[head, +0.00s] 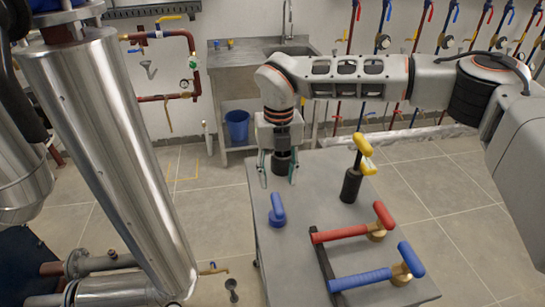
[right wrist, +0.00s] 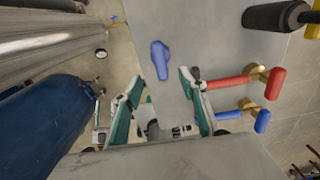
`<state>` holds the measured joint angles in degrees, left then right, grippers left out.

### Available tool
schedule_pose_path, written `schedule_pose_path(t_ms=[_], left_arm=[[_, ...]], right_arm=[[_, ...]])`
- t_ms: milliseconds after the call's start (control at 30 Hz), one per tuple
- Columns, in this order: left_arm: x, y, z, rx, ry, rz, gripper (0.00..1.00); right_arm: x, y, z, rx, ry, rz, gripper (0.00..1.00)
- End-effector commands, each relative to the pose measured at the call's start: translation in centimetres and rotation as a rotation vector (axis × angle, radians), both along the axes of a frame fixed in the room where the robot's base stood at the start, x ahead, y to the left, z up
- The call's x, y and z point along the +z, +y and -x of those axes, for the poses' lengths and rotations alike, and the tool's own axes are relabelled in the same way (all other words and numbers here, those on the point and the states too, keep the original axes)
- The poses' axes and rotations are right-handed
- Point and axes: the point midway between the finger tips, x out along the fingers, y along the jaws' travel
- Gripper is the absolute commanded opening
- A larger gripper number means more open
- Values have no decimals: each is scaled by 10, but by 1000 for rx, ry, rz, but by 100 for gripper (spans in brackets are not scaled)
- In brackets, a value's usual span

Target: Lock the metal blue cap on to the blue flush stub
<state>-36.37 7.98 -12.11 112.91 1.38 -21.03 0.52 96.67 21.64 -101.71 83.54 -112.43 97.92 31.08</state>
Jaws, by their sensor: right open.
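A small blue piece (head: 277,210), which looks like the blue cap, lies on the left part of the grey table. It also shows in the right wrist view (right wrist: 160,60), just beyond the fingertips. My right gripper (head: 278,178) is open and empty, pointing down above the table, behind the blue piece in the head view and apart from it. Its two fingers also show in the right wrist view (right wrist: 159,80). A blue-handled brass fitting (head: 405,270) lies at the table's front right. I cannot tell which part is the flush stub. My left gripper is not in view.
A red-handled brass fitting (head: 345,234) and a black cylinder with a yellow handle (head: 351,186) share the grey table (head: 285,255). A large steel exchanger cylinder (head: 110,150) stands left, with a small brass tap (head: 212,268) low beside it. A sink bench (head: 228,75) stands behind.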

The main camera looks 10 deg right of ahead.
Motion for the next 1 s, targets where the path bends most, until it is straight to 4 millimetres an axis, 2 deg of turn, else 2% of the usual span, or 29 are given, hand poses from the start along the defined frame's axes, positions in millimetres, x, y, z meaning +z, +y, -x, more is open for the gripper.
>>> schedule_pose_path(t_ms=[167,367,733,1000], left_arm=[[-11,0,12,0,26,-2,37],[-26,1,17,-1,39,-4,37],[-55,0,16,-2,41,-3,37],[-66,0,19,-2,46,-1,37]], right_arm=[[-1,-1,-1,-2,-3,4,42],[-14,-1,-1,-1,-2,3,42],[-63,-1,0,-1,1,2,42],[-92,-1,0,0,-1,2,42]])
